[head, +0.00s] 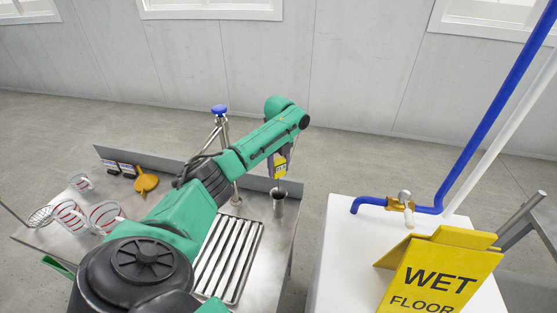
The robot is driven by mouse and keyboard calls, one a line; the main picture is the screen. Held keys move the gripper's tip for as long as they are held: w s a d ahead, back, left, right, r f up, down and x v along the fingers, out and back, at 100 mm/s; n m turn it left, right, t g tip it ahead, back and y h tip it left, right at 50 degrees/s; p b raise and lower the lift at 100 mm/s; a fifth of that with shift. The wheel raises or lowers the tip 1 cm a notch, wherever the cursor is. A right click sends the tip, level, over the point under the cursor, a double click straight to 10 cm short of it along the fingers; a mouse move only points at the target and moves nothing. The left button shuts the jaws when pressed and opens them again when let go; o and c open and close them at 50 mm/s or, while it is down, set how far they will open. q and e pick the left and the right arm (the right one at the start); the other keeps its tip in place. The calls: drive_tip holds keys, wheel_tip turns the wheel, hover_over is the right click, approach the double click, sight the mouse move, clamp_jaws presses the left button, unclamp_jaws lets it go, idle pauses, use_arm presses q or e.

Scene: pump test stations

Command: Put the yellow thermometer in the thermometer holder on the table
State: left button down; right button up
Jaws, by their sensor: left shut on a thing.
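My left gripper (276,158) is at the far right end of the steel table, shut on the yellow thermometer (281,166). The thermometer's yellow body shows below the end of my arm, and its thin stem points down. The thermometer holder (279,203), a small metal cup, stands on the table right below it. The stem's lower end is at the cup's mouth in the picture; I cannot tell whether it is inside or above. The jaws are small and partly hidden by my arm. My right gripper is not in view.
A slatted drain (232,258) and a blue-topped tap (219,110) are on the steel table. Red-striped glass vessels (105,214) and an orange funnel (146,182) stand at left. A wet-floor sign (440,275) and a blue pipe (482,125) are at right.

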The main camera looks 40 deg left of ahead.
sight(278, 177)
use_arm(q)
wheel_tip(278, 177, down, 4)
drive_tip(key=shift+s+f+p, duration=0.1)
drive_tip(key=shift+f+p, duration=0.05)
drive_tip(key=shift+p, duration=0.2)
drive_tip(key=shift+f, duration=0.25)
drive_tip(key=shift+c, duration=1)
unclamp_jaws()
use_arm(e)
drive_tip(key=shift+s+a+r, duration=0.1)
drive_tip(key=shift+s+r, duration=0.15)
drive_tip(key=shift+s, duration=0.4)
use_arm(q)
drive_tip(key=shift+r, duration=0.2)
wheel_tip(278, 177, up, 12)
drive_tip(key=shift+d+f+b, duration=0.1)
drive_tip(key=shift+d+b, duration=0.05)
drive_tip(key=shift+b, duration=1)
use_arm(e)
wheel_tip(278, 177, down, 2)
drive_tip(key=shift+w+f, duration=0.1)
